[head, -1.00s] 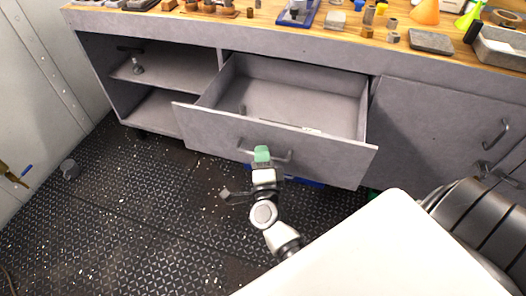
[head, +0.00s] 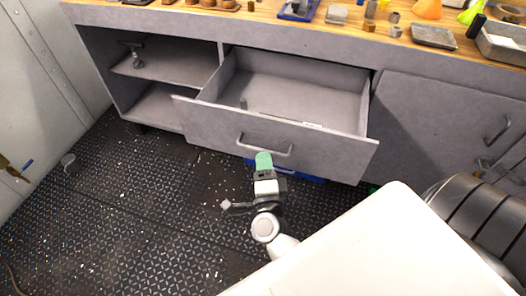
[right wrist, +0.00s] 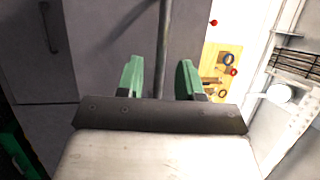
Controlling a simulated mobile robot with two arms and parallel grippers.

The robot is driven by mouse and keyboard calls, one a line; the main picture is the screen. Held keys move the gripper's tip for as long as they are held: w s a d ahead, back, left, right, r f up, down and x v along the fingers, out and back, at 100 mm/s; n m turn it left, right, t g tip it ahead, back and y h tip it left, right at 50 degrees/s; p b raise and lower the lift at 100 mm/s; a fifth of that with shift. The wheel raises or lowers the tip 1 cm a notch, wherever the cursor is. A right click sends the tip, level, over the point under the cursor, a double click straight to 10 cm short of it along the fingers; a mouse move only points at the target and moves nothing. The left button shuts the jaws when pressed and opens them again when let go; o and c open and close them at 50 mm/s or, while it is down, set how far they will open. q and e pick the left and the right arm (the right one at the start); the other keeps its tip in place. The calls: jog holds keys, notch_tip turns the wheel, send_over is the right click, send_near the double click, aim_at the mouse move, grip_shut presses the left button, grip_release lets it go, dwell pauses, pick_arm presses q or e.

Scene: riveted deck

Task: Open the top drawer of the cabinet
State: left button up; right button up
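The top drawer (head: 215,125) of the grey cabinet (head: 410,120) stands pulled out, and its inside shows. Its bar handle (head: 267,151) is on the front panel. My right gripper (head: 264,160) with green fingertips is just below and in front of the handle, overlapping it little. In the right wrist view my right gripper (right wrist: 160,78) has its two green fingers spread apart. A grey strip runs between them; I cannot tell if it is the handle or the drawer edge. My left gripper is not in view.
Open shelves (head: 150,70) are to the left of the drawer, and a closed door with a handle (head: 498,130) to the right. The wooden worktop (head: 350,28) holds several small items.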

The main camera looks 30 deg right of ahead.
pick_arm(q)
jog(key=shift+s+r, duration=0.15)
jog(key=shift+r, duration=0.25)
pick_arm(e)
jog(key=v, duration=0.6)
jog(key=shift+s+a, duration=0.15)
jog(key=shift+s, duration=0.15)
